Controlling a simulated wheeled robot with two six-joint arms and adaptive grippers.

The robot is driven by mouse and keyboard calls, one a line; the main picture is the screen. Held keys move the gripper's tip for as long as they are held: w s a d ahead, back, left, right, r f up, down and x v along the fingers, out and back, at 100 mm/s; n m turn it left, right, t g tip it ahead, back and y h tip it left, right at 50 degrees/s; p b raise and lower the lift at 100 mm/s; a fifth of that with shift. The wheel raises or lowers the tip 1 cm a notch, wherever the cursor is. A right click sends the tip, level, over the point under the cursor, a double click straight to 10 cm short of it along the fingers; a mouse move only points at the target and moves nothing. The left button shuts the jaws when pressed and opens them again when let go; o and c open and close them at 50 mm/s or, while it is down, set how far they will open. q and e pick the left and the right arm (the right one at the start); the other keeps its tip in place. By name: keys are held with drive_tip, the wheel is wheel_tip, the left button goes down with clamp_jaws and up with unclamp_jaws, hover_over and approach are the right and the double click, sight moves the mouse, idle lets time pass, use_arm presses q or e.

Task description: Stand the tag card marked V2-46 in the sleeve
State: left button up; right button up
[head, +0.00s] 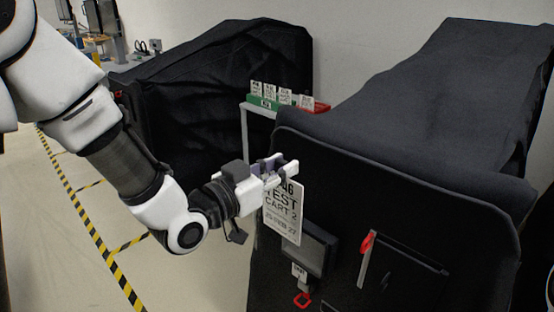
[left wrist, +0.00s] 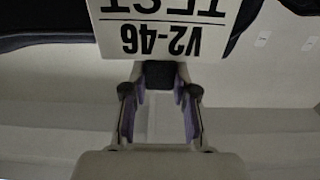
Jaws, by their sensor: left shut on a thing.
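The white tag card (head: 283,218) hangs upright from my left gripper (head: 281,170) in the head view, in front of the covered cart's dark face. Its visible print ends in "46", with "TEST CART 2" below. In the left wrist view the same card (left wrist: 160,42) reads V2-46, upside down, at the far end of my left gripper (left wrist: 160,85). The fingers are shut on its top edge. A dark grey pocket, seemingly the sleeve (head: 316,252), is on the cart face, just below and right of the card, which overlaps its left part. My right gripper is not in view.
The covered cart (head: 400,165) fills the right side. A red handle (head: 366,243) and a small tag (head: 299,272) with a red ring are near the pocket. Behind stand a green rack (head: 263,103) of cards, a red tray (head: 321,108) and another covered cart (head: 220,70).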

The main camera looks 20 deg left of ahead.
use_arm(q)
drive_tip(key=shift+w+d+p, duration=0.2)
drive_tip(key=shift+w+p, duration=0.3)
drive_tip(key=shift+p, duration=1.25)
drive_tip(key=shift+w+d+f, duration=0.3)
drive_tip(key=shift+w+d, duration=0.15)
drive_tip(key=shift+w, duration=0.75)
drive_tip(key=shift+w+d+f, duration=0.35)
drive_tip(key=shift+w+d, duration=0.1)
drive_tip(key=shift+w, duration=0.7)
drive_tip(key=shift+w+d+f, duration=0.3)
drive_tip(key=shift+w+d, duration=0.15)
drive_tip(key=shift+w, duration=0.75)
wheel_tip(320, 180, down, 3)
drive_tip(key=shift+f+b, duration=0.1)
drive_tip(key=shift+b, duration=1.05)
wheel_tip(320, 180, down, 7)
drive_tip(key=b, duration=0.6)
drive_tip(key=shift+f, duration=0.2)
drive_tip(key=shift+f+b, duration=0.15)
drive_tip(key=shift+b, duration=0.2)
